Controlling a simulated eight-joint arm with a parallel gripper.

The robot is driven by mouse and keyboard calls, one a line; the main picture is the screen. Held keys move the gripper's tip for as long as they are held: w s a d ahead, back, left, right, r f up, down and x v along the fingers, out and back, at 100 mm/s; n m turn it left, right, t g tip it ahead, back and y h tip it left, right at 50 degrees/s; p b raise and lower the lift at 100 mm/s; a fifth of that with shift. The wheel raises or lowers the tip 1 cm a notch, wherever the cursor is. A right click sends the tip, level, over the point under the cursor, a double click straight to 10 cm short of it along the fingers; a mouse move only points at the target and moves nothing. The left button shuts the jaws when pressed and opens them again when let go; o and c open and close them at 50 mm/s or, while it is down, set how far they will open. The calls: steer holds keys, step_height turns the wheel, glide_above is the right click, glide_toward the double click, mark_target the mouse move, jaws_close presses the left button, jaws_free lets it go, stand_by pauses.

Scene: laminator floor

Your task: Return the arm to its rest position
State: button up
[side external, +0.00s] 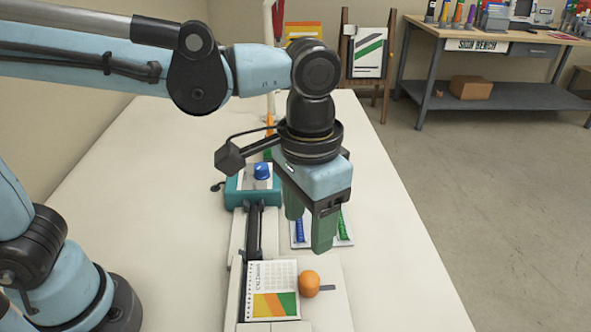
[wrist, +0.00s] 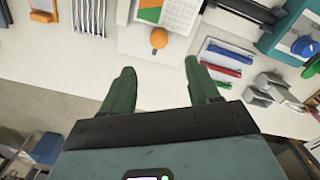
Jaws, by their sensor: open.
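My gripper (side external: 308,222) hangs from my light blue arm above the white table, its two green fingers pointing down. In the wrist view, the fingers of my gripper (wrist: 160,82) stand well apart with nothing between them. In the side view, the fingers partly hide a tray of pens behind them. No mark of a rest position shows.
A calendar sheet (side external: 271,289) and an orange ball-shaped knob (side external: 309,284) are on a pale device at the front. A teal box with a blue knob (side external: 262,171) stands behind. Blue (wrist: 233,53) and red (wrist: 220,67) pens lie in a tray. The table's right side is clear.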

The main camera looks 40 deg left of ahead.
steer(key=shift+a, duration=0.1)
steer(key=a+f+n+t, duration=0.1)
steer(key=a+t, duration=0.2)
steer(key=a, duration=0.7)
steer(key=w+a+f+n+t, duration=0.1)
steer(key=a+t, duration=0.3)
steer(key=a, duration=0.7)
steer(key=shift+f+n, duration=0.3)
steer(key=shift+n, duration=0.5)
steer(key=shift+c, duration=0.2)
steer(key=shift+c, duration=1.1)
